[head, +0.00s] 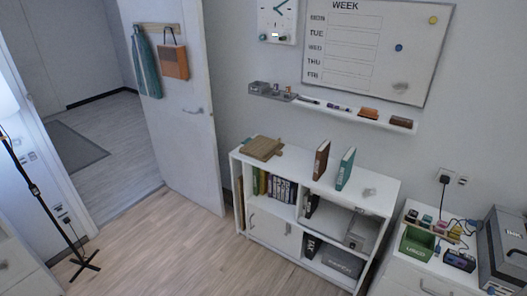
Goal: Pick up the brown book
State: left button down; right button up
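The brown book (321,160) stands upright on the top of the white shelf desk (375,195), near its middle. A green book (345,169) stands upright just to its right, with a gap between them. A flat tan wooden board or stack (262,148) lies to its left at the desk top's left end. Neither of my grippers shows in the head view.
Books and boxes fill the compartments below, beside a closed cabinet door (274,233). A wall ledge (345,112) and whiteboard (366,50) are above. A cluttered white cabinet (408,273) stands right. The wooden floor (190,255) in front is clear.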

aim_at(322, 156)
jog(key=u, duration=0.75)
jog(key=i, duration=1)
jog(key=u, duration=0.65)
jog(key=i, duration=1.5)
jog(key=z, duration=0.8)
jog(key=i, duration=0.85)
jog(key=z, duration=0.85)
